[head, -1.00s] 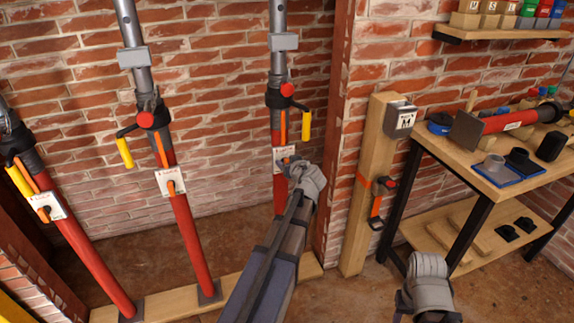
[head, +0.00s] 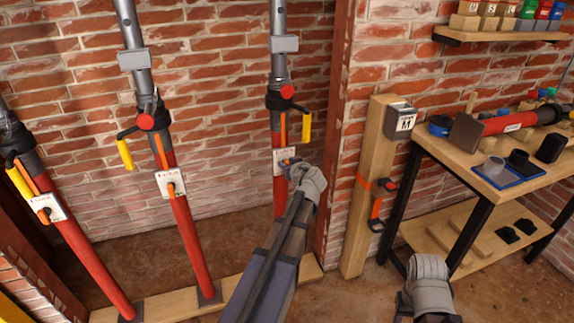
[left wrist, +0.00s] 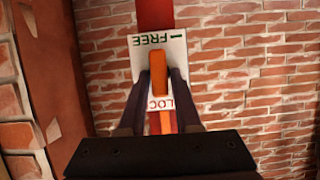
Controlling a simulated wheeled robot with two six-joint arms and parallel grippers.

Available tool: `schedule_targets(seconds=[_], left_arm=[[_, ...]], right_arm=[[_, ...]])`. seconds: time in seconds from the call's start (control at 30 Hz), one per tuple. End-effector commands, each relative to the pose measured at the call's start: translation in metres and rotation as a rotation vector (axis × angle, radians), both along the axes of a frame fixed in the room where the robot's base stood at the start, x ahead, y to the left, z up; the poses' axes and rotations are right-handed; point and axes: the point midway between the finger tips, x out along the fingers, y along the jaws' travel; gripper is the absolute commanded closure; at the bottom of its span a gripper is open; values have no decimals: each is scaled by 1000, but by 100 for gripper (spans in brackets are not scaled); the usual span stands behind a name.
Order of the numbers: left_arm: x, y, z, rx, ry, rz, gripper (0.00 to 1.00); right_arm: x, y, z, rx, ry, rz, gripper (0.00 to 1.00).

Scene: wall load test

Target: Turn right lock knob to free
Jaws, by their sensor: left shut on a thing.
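The right prop (head: 281,205) is a red tube with a white lock plate (head: 279,153) facing me. In the left wrist view the plate (left wrist: 177,45) reads FREE upside down at the top and part of LOCK at the bottom. The orange lock knob (left wrist: 159,80) stands out of the plate, its long side roughly along the prop. My left gripper (head: 290,163) is at the plate; its dark fingers (left wrist: 159,88) are shut on the knob, one on each side. The fingers and gripper body hide part of the plate. My right wrist shows at lower right, its jaws hidden.
Two more red props, the middle one (head: 190,240) and the left one (head: 95,265), stand left of it with similar plates. A wooden post (head: 357,230) and a workbench (head: 437,160) are to the right. Brick wall (head: 225,60) is behind.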

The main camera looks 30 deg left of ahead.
Motion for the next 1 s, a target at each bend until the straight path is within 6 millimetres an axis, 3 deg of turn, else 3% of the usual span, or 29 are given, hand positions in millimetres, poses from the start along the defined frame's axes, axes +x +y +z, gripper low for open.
schedule_targets(seconds=[0.47,1.0], left_arm=[[5,-3,-4,213,248,0,100],[8,-7,-10,543,639,2,100]], right_arm=[[0,0,-9,0,0,0,50],[0,0,-39,0,0,0,50]])
